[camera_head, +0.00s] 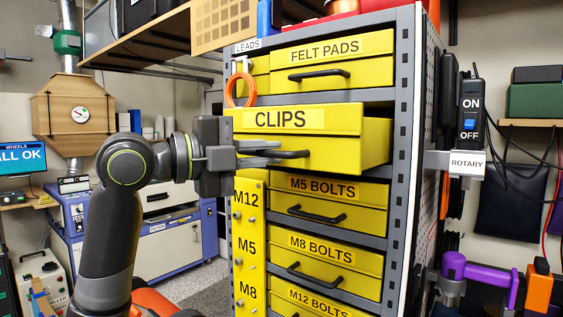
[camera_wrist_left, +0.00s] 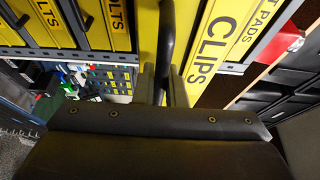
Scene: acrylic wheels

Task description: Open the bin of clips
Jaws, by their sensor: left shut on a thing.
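The yellow bin of clips (camera_head: 345,130), labelled CLIPS, stands pulled out from the grey rack, well forward of the bins above and below it. Its inside is hidden from the head view. My left gripper (camera_head: 272,153) is shut on the bin's dark bar handle (camera_head: 298,154). In the left wrist view the handle (camera_wrist_left: 166,45) runs between the fingers (camera_wrist_left: 163,85), beside the CLIPS label (camera_wrist_left: 212,45). My right gripper is not in view.
Shut yellow bins sit above, FELT PADS (camera_head: 330,62), and below, M5 BOLTS (camera_head: 330,205). An orange ring (camera_head: 240,90) hangs at the rack's left. A ROTARY switch box (camera_head: 468,125) and a purple tool (camera_head: 480,272) are at the right.

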